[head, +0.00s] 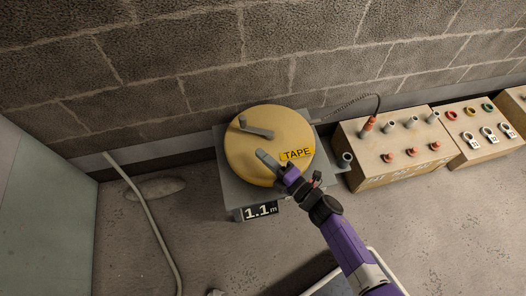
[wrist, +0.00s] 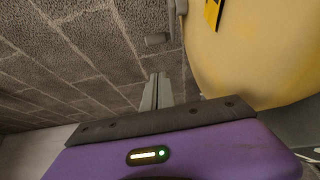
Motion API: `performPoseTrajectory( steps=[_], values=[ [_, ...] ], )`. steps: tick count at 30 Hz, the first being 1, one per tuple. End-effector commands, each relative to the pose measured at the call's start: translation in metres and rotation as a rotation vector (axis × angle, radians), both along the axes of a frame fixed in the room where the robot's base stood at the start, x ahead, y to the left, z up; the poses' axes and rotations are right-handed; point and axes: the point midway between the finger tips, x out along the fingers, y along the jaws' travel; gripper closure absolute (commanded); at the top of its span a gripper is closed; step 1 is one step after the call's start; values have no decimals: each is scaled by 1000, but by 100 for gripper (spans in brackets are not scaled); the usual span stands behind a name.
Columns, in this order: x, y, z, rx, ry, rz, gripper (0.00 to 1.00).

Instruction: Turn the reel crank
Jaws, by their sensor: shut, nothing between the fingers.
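The yellow reel (head: 262,150) with a "TAPE" label stands on a grey stand (head: 223,185) with a "1.1 m" sign. Its grey crank (head: 256,131) lies across the upper face, with the knob end toward the left. In the wrist view the shut fingers (wrist: 157,90) point toward the block wall, with the reel (wrist: 260,50) at the right. Nothing is held.
A wooden box (head: 385,145) with grey and red pegs stands right of the reel, and another box (head: 478,130) with coloured rings stands beyond it. A block wall (head: 200,60) is close behind. A pale pipe (head: 150,215) lies at left on open floor.

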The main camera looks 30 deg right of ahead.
Motion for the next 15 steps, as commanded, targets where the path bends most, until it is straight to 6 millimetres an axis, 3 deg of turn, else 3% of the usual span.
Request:
performPoseTrajectory(
  steps=[11,15],
  values=[
    [73,16,-1,3,-2,0,100],
    [91,5,0,2,-1,-3,100]
  ],
)
